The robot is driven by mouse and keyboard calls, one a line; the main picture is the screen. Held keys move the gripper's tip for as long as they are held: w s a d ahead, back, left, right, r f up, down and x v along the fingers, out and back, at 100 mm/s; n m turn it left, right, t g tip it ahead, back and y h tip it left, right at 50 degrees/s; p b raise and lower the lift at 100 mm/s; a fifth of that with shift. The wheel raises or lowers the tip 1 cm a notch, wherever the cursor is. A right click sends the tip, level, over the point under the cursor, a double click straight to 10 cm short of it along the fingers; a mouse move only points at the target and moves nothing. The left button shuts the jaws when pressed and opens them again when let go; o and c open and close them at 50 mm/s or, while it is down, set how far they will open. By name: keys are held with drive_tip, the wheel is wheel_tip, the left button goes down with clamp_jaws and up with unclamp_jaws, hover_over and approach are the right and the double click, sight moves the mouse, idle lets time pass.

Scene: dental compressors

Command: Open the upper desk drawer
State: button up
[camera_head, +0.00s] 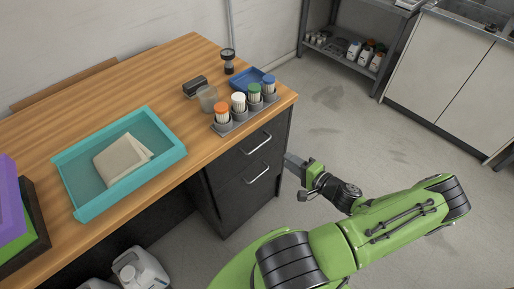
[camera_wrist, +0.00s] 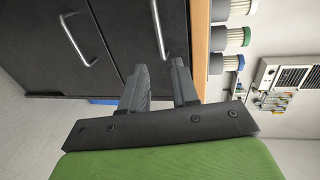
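The desk's dark drawer unit stands under the right end of the wooden top. Its upper drawer (camera_head: 238,158) looks closed, with a silver bar handle (camera_head: 257,143). The lower drawer (camera_head: 240,195) also looks closed and has a similar handle (camera_head: 258,174). My gripper (camera_head: 290,160) is just right of the drawer fronts in the head view. In the wrist view my gripper (camera_wrist: 160,80) has its two dark fingers apart with nothing between them. The upper handle (camera_wrist: 159,30) lies ahead, in line with the gap between the fingers. The lower handle (camera_wrist: 78,40) is further left. Contact cannot be seen.
Open floor (camera_head: 330,120) lies right of the desk. A shelf (camera_head: 345,57) stands behind.

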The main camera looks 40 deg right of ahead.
sight(261, 144)
drive_tip(key=b+x, duration=0.1)
drive_tip(key=x, duration=0.6)
drive_tip(key=b+x, duration=0.1)
drive_tip(key=x, duration=0.6)
drive_tip(key=shift+w+a+f, duration=0.1)
drive_tip(key=shift+w+a, duration=0.05)
drive_tip(key=shift+a, duration=0.05)
clamp_jaws()
